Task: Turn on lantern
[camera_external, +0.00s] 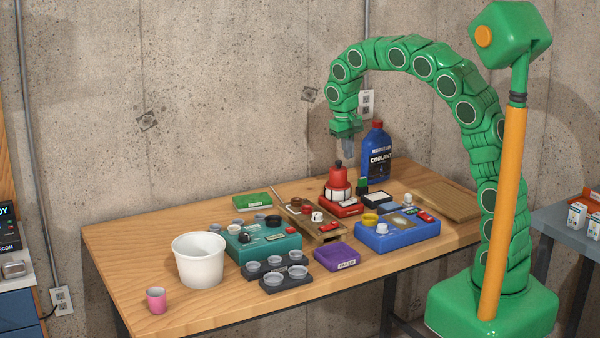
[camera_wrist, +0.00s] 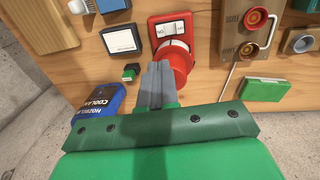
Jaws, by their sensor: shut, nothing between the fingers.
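The red lantern (camera_external: 338,180) stands upright on the wooden table (camera_external: 160,260), with a dark knob on top, a pale band around its middle and a red base with a white-labelled panel on its front. In the wrist view the lantern (camera_wrist: 180,62) is partly hidden behind my fingers, and its base panel shows two white fields. My gripper (camera_external: 349,154) is shut and empty, pointing down just above and slightly right of the lantern's top. In the wrist view the closed grey fingers (camera_wrist: 157,70) overlap the lantern's left side; I cannot tell whether they touch it.
A blue coolant bottle (camera_external: 377,152) stands close behind and right of the lantern. A small green-and-black item (camera_external: 362,186) sits beside it. A wooden panel (camera_external: 300,221) with controls, a blue control box (camera_external: 398,236) and a teal one (camera_external: 262,246) crowd the front. A white bucket (camera_external: 199,262) is left.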

